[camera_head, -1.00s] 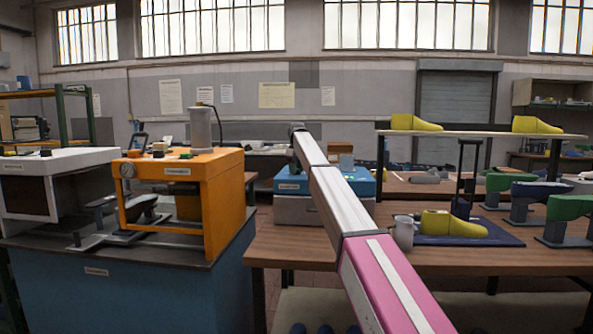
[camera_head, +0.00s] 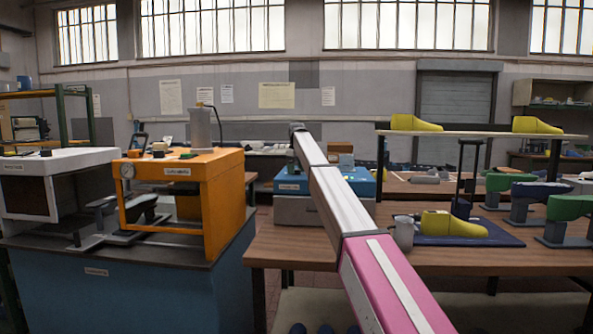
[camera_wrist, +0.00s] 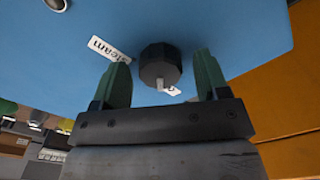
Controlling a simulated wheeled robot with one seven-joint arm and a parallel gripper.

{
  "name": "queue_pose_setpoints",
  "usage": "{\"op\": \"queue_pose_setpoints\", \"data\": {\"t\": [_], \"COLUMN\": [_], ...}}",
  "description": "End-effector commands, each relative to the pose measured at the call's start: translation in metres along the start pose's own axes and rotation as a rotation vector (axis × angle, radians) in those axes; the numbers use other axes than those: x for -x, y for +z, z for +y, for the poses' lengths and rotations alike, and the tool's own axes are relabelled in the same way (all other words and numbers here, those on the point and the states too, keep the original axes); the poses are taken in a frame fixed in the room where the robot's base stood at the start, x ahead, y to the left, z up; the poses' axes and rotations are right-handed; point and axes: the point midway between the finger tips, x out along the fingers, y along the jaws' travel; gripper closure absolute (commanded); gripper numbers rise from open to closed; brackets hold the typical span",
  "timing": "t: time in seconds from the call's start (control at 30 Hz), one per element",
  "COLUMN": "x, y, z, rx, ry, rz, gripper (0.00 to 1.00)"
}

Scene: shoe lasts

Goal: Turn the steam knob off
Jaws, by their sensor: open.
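The steam knob (camera_wrist: 160,66) is a dark, faceted round knob on a blue surface (camera_wrist: 225,30) in the wrist view. A pale pointer mark on it faces the lower edge of the picture. Another small label beneath the knob is partly hidden. My gripper (camera_wrist: 161,75) is open, with one green finger on each side of the knob.
An orange machine (camera_head: 215,182) stands left of the blue one, and its orange side also fills the right of the wrist view. A grey mug (camera_head: 404,233) and a yellow last (camera_head: 450,224) are on the wooden table at right. Another round fitting (camera_wrist: 57,4) shows at the wrist view's top left.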

Motion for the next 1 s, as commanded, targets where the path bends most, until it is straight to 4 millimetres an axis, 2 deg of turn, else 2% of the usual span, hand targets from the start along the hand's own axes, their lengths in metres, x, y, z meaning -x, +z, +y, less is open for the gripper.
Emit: {"op": "queue_pose_setpoints", "data": {"t": [0.17,0.27,0.7,0.83,1.0], "x": [0.009,0.021,0.097,0.107,0.108], "y": [0.000,-0.001,-0.001,-0.001,0.000], "z": [0.000,0.001,0.001,0.000,0.000], "rx": [-0.001,0.000,0.000,0.001,0.001], "ry": [0.001,0.001,0.001,0.000,0.000], "rz": [0.001,0.001,0.001,0.000,0.000], "gripper": [0.32,0.32,0.32,0.32,0.32]}}
